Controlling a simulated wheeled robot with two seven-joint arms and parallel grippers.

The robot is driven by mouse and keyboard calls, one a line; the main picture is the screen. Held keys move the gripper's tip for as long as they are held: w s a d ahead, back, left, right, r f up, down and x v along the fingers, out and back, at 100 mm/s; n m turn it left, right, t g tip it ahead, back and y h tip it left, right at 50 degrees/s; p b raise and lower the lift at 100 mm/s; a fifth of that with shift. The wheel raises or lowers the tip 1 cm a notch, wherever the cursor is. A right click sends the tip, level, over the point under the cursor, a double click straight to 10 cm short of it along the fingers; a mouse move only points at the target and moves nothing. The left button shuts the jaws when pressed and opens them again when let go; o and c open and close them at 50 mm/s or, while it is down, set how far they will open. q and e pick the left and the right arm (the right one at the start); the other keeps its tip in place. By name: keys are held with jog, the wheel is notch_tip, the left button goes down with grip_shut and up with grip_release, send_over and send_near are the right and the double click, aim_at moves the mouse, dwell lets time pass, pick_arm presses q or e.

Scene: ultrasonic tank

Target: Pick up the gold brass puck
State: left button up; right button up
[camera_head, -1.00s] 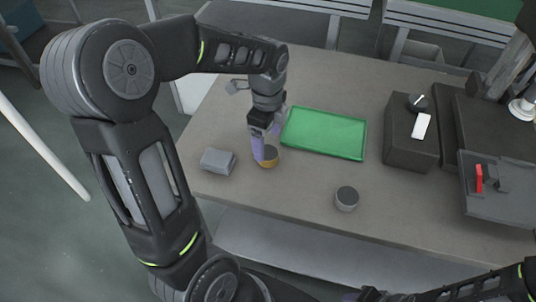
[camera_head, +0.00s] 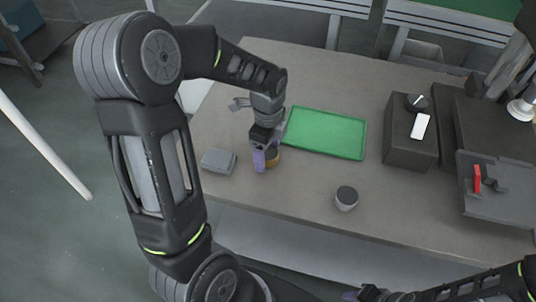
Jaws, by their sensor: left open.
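The gold brass puck (camera_head: 273,158) stands on the grey table, left of the middle and just in front of the green tray's near left corner. My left gripper (camera_head: 266,160) points down at the puck, with its purple fingers low around or beside it. The jaws are open. The fingers hide part of the puck, and I cannot tell whether they touch it. My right gripper (camera_head: 365,293) shows only partly at the bottom edge, and its jaws cannot be made out.
A green tray (camera_head: 326,133) lies behind the puck. A grey block (camera_head: 218,161) is to the left, and a grey round puck (camera_head: 346,198) is at the front right. A dark box with a knob (camera_head: 408,140) and a machine with a red handle (camera_head: 477,180) stand at the right.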

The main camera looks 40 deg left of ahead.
pick_arm(q)
jog(key=shift+c, duration=0.3)
grip_shut()
dwell(0.7)
